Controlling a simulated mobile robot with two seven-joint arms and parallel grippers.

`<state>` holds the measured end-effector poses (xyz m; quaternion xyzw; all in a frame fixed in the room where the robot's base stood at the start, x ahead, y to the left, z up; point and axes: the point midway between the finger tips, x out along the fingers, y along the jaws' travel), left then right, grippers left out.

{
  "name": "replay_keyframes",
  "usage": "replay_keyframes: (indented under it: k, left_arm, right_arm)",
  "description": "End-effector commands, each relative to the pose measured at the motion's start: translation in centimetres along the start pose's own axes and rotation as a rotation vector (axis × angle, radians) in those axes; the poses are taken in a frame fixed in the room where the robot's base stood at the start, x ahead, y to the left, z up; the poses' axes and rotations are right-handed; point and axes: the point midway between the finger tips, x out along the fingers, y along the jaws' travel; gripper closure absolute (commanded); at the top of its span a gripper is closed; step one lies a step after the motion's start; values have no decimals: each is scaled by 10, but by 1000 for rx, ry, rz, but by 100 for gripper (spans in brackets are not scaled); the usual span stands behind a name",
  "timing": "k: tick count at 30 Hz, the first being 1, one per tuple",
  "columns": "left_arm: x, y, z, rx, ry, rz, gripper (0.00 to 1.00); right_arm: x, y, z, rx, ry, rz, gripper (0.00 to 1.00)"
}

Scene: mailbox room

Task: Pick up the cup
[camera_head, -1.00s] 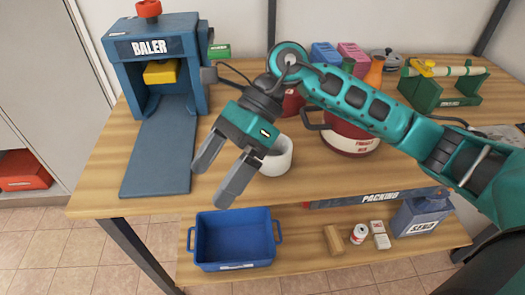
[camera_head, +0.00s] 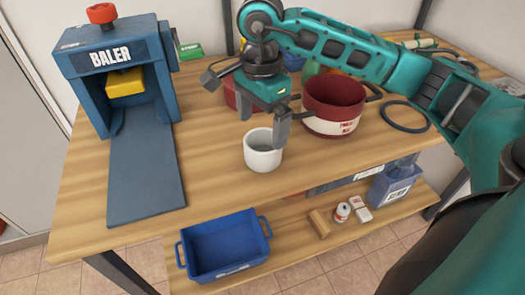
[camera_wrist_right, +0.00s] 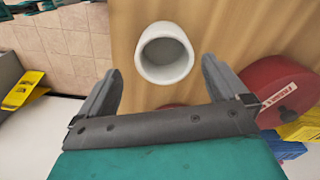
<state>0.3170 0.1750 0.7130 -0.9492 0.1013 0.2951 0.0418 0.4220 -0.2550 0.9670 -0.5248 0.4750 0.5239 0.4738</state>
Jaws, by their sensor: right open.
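The white cup (camera_head: 263,150) stands upright on the wooden table, near its front edge, in the head view. It also shows in the right wrist view (camera_wrist_right: 164,53), seen from above with its hollow visible, just beyond the fingertips and between their lines. My right gripper (camera_head: 262,126) is above and just behind the cup, fingers pointing down. In the right wrist view its two fingers (camera_wrist_right: 160,75) are spread apart with nothing between them. My left gripper is not in view.
A red pot (camera_head: 333,103) stands close to the right of the cup, with a black ring (camera_head: 405,116) beside it. The blue baler (camera_head: 118,75) is at the left. A blue bin (camera_head: 226,247) sits on the lower shelf. Table around the cup's left is clear.

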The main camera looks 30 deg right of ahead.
Motion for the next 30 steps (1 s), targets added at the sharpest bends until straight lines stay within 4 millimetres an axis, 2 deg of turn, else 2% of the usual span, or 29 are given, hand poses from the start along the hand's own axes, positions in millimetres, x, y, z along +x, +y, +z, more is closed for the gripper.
replay_keyframes:
  k: [3, 10, 18, 27, 30]
  left_arm:
    - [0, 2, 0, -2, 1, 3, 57]
    - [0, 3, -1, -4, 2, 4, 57]
    - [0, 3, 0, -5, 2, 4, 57]
    - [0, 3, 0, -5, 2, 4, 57]
    - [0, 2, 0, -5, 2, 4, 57]
  right_arm:
    - [18, 0, 0, 1, -1, 2, 0]
    - [35, -1, -3, 2, -1, 2, 0]
    - [73, -4, -10, 0, -2, 2, 0]
    - [78, -4, -10, 0, -3, -1, 0]
    - [78, -4, -10, 0, -3, -1, 8]
